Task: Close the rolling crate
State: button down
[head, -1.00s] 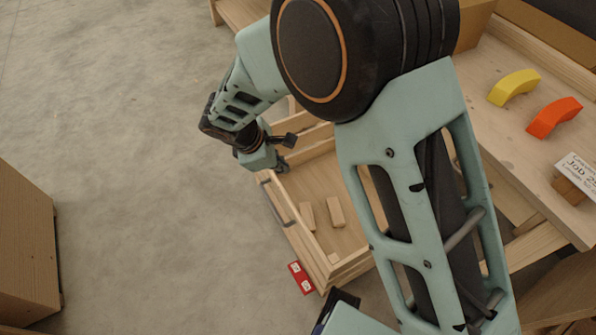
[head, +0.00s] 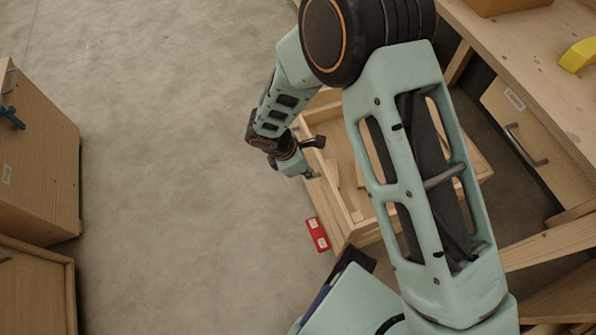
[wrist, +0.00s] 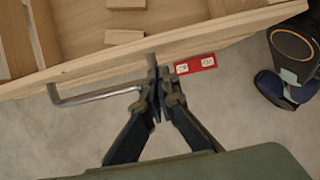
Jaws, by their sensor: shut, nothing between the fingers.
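The rolling crate (head: 338,214) is a low, open, pale wooden box on the floor, partly hidden behind my arm in the head view. In the wrist view its front wall (wrist: 215,34) crosses the top, with a grey bar handle (wrist: 95,97) on it. Small wooden blocks (wrist: 125,37) lie inside. My gripper (head: 312,174) is at the crate's front side. In the wrist view my gripper (wrist: 160,76) is shut and empty, with its fingertips close to the right end of the handle. I cannot tell whether they touch it.
A red block with white labels (head: 317,235) is by the crate's near front corner. A wooden workbench (head: 525,65) with a drawer (head: 535,140) stands at right, a yellow arch (head: 580,55) on top. Wooden cabinets (head: 40,150) stand at left. The floor between is clear.

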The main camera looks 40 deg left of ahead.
aim_at(323, 172)
jog(key=shift+w+d, duration=0.55)
jog(key=shift+w, duration=0.35)
jog(key=shift+w+d+r, duration=0.1)
jog(key=shift+w+d, duration=0.25)
jog(key=shift+w, duration=0.2)
jog(key=w+d+p, duration=0.1)
jog(key=w+d, duration=0.5)
jog(key=w, duration=0.5)
jog(key=w+d+p, duration=0.1)
jog(key=w+d, duration=0.6)
jog(key=w, duration=0.5)
jog(key=w+d+p, duration=0.2)
jog(key=w+d, duration=0.5)
jog(key=w, duration=0.4)
jog(key=shift+w+d, duration=0.15)
jog(key=shift+w, duration=0.1)
